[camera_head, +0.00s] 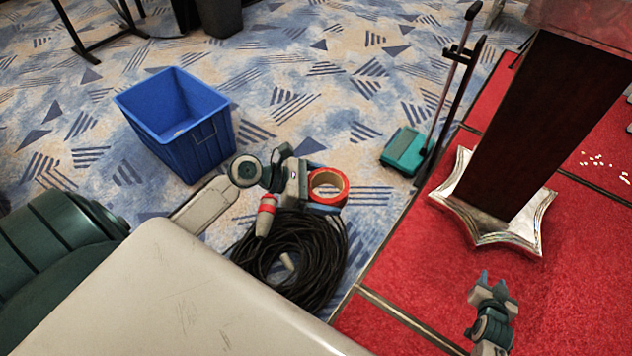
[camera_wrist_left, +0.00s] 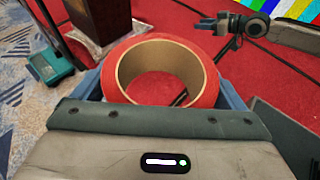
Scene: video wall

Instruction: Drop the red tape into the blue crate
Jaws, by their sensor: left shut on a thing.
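The red tape (camera_head: 328,187) is a roll with a tan cardboard core. My left gripper (camera_head: 326,194) is shut on it and holds it above the floor, over the coiled black cable in the head view. The tape (camera_wrist_left: 200,75) also shows between the fingers in the left wrist view. The blue crate (camera_head: 183,145) stands on the patterned carpet, left of and beyond my left gripper.
A coil of black cable (camera_head: 287,262) with a red connector lies on the floor below my left gripper. A green dustpan (camera_head: 404,152) with long handles and a dark lectern (camera_head: 535,125) on a star-shaped base stand to the right. Carpet around the crate is mostly clear.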

